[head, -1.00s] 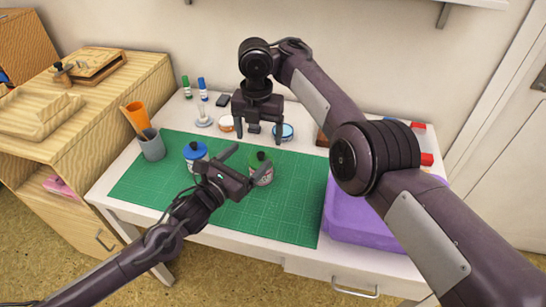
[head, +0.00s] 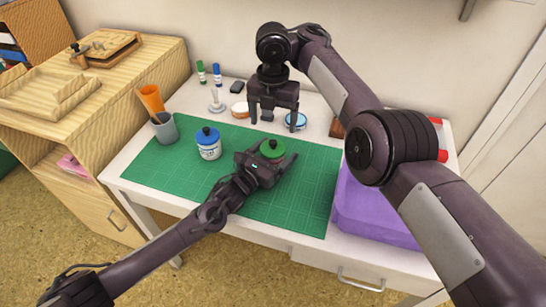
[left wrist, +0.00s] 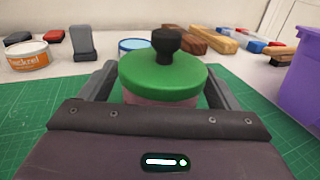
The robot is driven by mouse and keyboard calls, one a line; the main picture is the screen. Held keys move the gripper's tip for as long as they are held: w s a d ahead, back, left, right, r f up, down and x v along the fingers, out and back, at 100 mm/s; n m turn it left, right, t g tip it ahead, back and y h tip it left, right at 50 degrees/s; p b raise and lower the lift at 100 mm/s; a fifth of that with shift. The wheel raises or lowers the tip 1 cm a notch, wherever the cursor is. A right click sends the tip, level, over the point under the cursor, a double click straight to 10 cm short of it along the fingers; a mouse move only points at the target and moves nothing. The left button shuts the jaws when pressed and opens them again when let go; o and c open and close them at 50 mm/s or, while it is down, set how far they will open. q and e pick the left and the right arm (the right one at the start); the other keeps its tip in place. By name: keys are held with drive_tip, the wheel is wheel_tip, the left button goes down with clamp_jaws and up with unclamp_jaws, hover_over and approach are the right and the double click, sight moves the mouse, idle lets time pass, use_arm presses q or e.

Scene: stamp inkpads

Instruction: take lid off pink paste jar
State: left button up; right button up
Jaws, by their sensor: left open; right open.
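The pink paste jar (left wrist: 150,97) stands upright on the green mat with its green lid (left wrist: 163,76) on; the lid has a black knob (left wrist: 166,44). The lid also shows in the head view (head: 272,149), where my left gripper hides most of the jar body. My left gripper (head: 276,157) is open, low over the mat, with one finger on each side of the jar. In the left wrist view the lid rises above the gripper body. My right gripper (head: 274,112) is open and empty, pointing down above the back of the table.
A blue-lidded jar (head: 209,145) stands on the mat to the left. A grey cup (head: 165,128) with an orange item is further left. A purple bin (head: 372,212) stands at the right. Small tins and stamps line the back. The front of the mat (head: 290,213) is clear.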

use_arm(q)
drive_tip(key=shift+w+d, duration=0.3)
